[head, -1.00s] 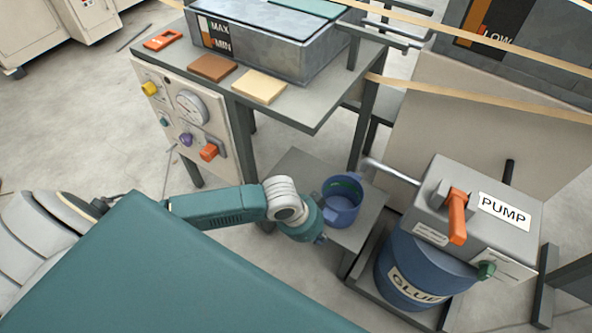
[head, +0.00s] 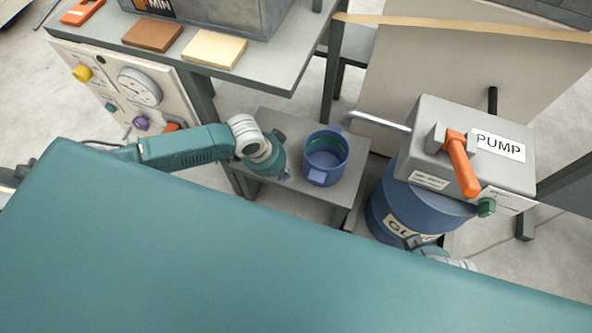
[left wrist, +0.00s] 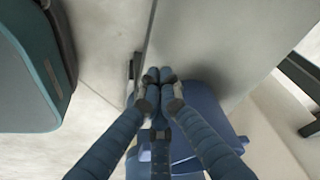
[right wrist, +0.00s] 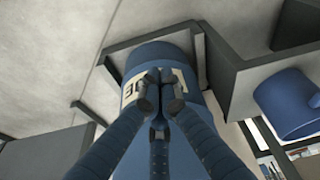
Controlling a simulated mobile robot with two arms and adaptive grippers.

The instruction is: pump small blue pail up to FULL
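The small blue pail (head: 325,172) stands upright on a low grey stand in the head view. A green band shows inside it; I cannot make out any glue level. The pump (head: 430,130) is a grey box on the blue glue drum (head: 395,205), with an orange lever (head: 462,165). Its spout (head: 378,122) ends near the pail's upper right rim. My left gripper (head: 284,174) is just left of the pail, and its fingertips meet in the left wrist view (left wrist: 160,75). My right gripper's fingertips (right wrist: 160,76) also meet, in front of the drum; my teal body hides most of that arm in the head view.
A grey table (head: 285,68) with brown and cream blocks stands behind my left arm. A control panel (head: 120,95) with a gauge and coloured knobs is at left. A pale board (head: 400,75) stands behind the pump. The pump box has a green knob (head: 486,207).

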